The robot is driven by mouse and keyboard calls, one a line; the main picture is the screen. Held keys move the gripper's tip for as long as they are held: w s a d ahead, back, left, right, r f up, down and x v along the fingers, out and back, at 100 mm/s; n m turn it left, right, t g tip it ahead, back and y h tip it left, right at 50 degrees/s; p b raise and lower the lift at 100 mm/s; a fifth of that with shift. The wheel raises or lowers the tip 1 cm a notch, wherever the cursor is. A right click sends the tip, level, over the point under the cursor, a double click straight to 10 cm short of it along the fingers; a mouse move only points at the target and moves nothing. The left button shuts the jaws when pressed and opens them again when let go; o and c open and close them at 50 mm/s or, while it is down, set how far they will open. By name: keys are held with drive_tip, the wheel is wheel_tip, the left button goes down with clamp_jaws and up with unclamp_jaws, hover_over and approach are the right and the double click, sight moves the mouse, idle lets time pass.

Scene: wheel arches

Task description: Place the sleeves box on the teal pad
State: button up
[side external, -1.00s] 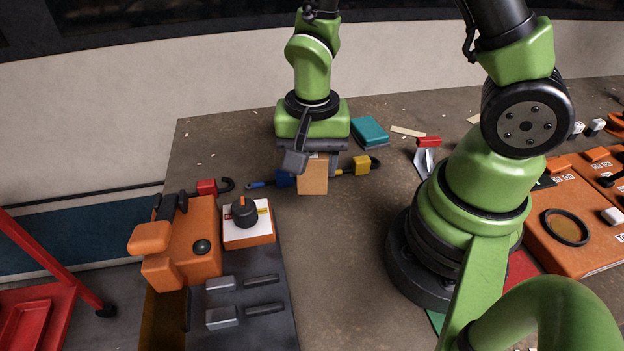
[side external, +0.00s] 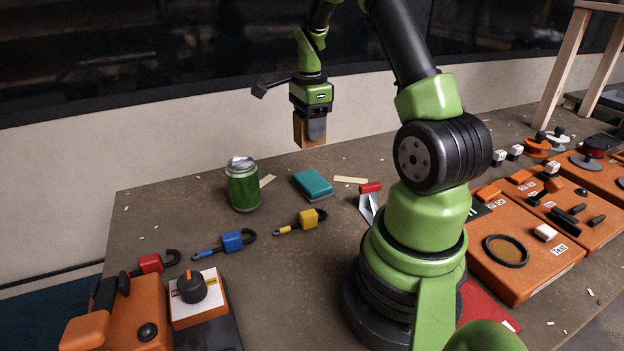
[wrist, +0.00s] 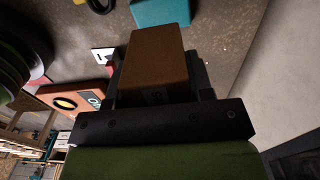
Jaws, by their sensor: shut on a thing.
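The brown box (side external: 300,130), which I take to be the sleeves box, is held upright in my gripper (side external: 314,132), with the jaws shut on its sides. It is up in the air, near the back edge of the table, apart from any surface. The teal pad (side external: 313,184) lies on the table, below the box in the side view. In the wrist view the box (wrist: 157,60) fills the middle between the fingers, with a small dark label that I cannot read. The teal pad (wrist: 160,12) shows at the top edge there, beyond the box.
A green can (side external: 242,187) stands left of the pad. Hooks with yellow (side external: 308,219), blue (side external: 233,241) and red (side external: 151,263) blocks lie in front. A red-topped stand (side external: 370,196) is to the right. Orange panels (side external: 520,255) fill the right side.

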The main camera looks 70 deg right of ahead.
sight(313, 145)
drive_tip(key=f, duration=0.5)
drive_tip(key=shift+s+d+f, duration=0.15)
drive_tip(key=shift+s+d, duration=0.05)
drive_tip(key=shift+d, duration=0.1)
drive_tip(key=shift+f, duration=2.3)
drive_tip(key=shift+f, duration=0.15)
drive_tip(key=o, duration=0.9)
drive_tip(key=shift+o, duration=0.2)
